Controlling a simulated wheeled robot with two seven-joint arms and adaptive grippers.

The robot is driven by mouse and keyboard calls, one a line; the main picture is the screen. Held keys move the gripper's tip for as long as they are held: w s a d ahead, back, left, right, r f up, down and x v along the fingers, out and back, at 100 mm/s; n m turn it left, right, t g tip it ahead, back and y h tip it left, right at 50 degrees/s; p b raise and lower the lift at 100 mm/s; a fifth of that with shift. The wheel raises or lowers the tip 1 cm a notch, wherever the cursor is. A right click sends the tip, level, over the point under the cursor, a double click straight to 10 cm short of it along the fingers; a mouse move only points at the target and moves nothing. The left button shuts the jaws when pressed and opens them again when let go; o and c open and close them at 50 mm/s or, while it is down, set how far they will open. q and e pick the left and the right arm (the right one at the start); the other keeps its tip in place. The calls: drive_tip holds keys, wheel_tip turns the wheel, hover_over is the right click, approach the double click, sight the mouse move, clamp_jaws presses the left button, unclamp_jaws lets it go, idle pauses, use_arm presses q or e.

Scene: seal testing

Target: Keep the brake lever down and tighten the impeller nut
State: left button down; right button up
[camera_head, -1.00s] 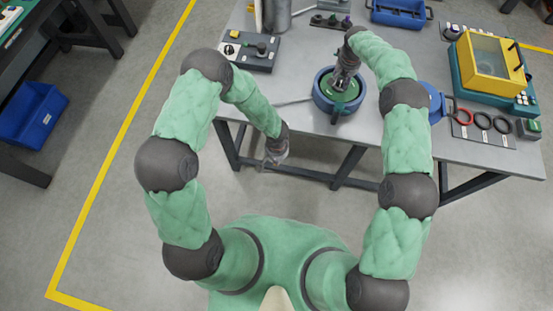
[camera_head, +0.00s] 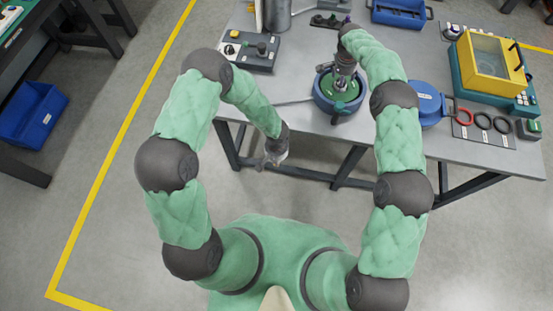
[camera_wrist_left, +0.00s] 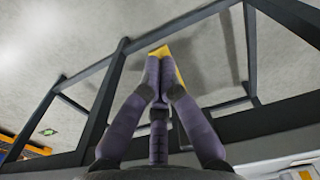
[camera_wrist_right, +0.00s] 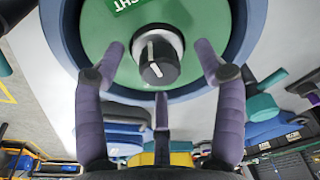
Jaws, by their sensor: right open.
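A round blue housing (camera_head: 325,104) with a green inner face (camera_head: 327,88) stands near the table's front edge. In the right wrist view, a round grey-and-black knob-like nut (camera_wrist_right: 157,56) sits on the green face (camera_wrist_right: 100,30), with part of a label above it. My right gripper (camera_wrist_right: 160,50) is open, with one finger on each side of the nut; contact cannot be made out. A thin grey lever (camera_head: 293,102) sticks out left from the housing.
A switch box (camera_head: 250,52) stands on the table (camera_head: 470,150) at the left. A blue round part (camera_head: 430,103), sealing rings (camera_head: 482,120) and a yellow-framed tank (camera_head: 490,62) stand at the right. A table leg (camera_head: 228,145) is near my left gripper.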

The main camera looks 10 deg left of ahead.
drive_tip(key=shift+r, duration=3.55)
use_arm(q)
drive_tip(key=shift+r, duration=3.5)
